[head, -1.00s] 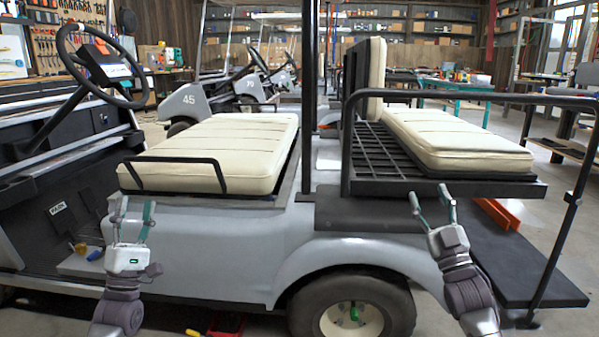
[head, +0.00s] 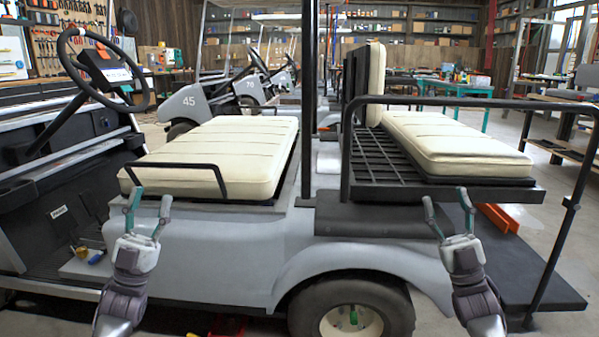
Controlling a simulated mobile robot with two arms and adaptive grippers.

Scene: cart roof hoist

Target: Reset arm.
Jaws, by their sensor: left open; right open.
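My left gripper (head: 148,203) is open and empty, fingers pointing up, in front of the cart's side below the front seat. My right gripper (head: 445,205) is open and empty, fingers pointing up, in front of the cart's rear, below the rear seat's black frame. The grey golf cart (head: 240,258) stands side-on close to me. Its cream front seat cushion (head: 215,150) and cream rear seat cushion (head: 450,143) lie in place. Neither gripper appears to hold anything.
A black rail (head: 470,102) and dark rear footboard (head: 525,280) are at the right. The steering wheel (head: 72,62) is at the upper left. A yellow and a blue item lie on the cart's floor edge. A red tray (head: 227,325) is on the ground.

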